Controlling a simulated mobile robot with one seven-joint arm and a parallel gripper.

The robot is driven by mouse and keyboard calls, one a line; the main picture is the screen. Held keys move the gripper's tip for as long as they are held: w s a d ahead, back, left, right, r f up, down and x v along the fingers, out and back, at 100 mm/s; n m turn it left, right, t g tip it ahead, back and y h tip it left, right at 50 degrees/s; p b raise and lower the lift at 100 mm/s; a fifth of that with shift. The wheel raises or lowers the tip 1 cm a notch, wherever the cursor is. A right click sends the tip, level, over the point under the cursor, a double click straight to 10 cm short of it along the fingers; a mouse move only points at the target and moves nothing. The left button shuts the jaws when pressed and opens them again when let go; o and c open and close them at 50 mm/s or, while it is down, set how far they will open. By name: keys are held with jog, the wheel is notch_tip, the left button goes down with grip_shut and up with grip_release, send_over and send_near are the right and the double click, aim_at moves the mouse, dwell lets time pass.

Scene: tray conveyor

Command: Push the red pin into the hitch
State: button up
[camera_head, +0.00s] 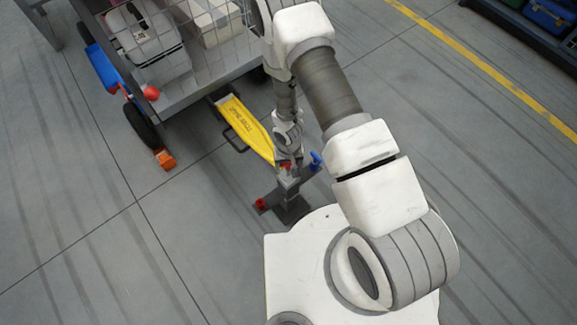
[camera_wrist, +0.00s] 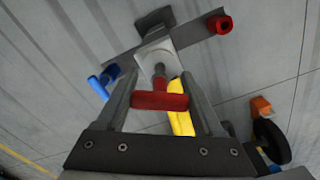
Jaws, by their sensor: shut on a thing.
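The red pin (camera_wrist: 160,100) has a T-shaped handle, and my gripper (camera_wrist: 160,84) is shut on it, one finger at each end of the handle. The pin's shaft points at the top of the pale hitch (camera_wrist: 151,54); how deep it sits in the hole I cannot tell. In the head view the gripper (camera_head: 289,156) is right above the hitch (camera_head: 289,186), with a bit of red showing between them. The yellow tow bar (camera_head: 239,119) runs from the cart to the hitch; its end there is partly hidden by the gripper.
A grey mesh cart (camera_head: 205,68) with cases stands at upper left. An orange chock (camera_head: 164,158) lies by its black wheel (camera_head: 141,127). A blue knob (camera_head: 316,158) and a red knob (camera_head: 261,204) sit on the hitch's dark crossbar. Floor at left is clear.

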jog(key=shift+f+b, duration=0.8)
jog(key=shift+f, duration=0.25)
jog(key=o, duration=1.4)
jog(key=shift+r, duration=0.1)
notch_tip(320, 180, up, 17)
jog(key=p, duration=0.6)
jog(key=shift+r, duration=0.15)
jog(key=shift+r, duration=0.1)
